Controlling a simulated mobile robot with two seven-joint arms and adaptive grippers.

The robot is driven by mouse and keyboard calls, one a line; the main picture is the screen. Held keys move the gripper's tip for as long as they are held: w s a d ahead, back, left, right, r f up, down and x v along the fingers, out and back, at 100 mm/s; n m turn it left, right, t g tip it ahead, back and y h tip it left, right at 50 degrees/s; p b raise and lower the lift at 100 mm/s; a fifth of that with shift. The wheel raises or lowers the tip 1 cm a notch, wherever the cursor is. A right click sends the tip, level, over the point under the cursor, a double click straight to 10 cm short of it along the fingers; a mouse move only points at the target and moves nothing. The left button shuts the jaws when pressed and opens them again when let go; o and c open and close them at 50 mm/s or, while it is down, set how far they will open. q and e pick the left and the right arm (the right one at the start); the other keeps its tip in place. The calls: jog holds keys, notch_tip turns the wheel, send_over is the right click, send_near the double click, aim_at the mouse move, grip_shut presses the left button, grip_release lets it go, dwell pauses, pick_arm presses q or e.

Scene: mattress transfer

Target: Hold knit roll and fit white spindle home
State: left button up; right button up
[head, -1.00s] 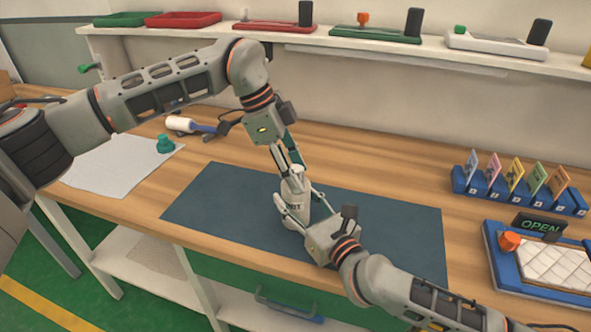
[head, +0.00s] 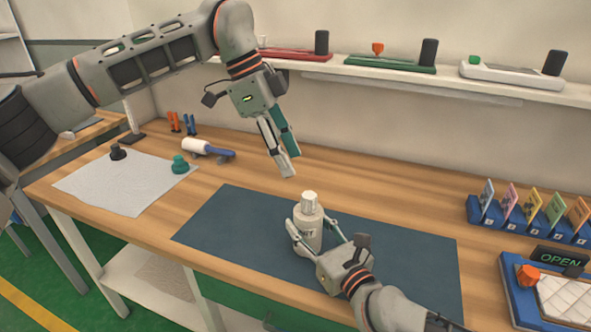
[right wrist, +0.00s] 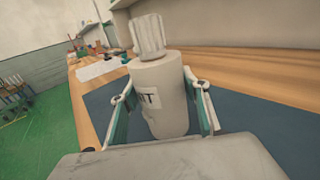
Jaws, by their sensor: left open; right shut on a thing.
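The knit roll (head: 309,236) is a pale upright cylinder on the dark blue mat (head: 230,222). In the right wrist view the roll (right wrist: 157,95) has a label, partly seen, ending in "NT". The white spindle (head: 309,201) sits upright at the roll's top; its ridged head (right wrist: 149,35) stands above the roll in the right wrist view. I cannot tell how deep it sits. My right gripper (head: 314,234) is shut on the roll, one finger on each side. My left gripper (head: 291,174) is open and empty, above and behind the spindle, apart from it.
A white roller with a blue handle (head: 208,148) lies behind. Blue card holders (head: 530,220) and an OPEN sign (head: 560,257) stand at the right. A shelf (head: 440,78) runs behind.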

dwell(0.4)
jog(key=o, duration=1.1)
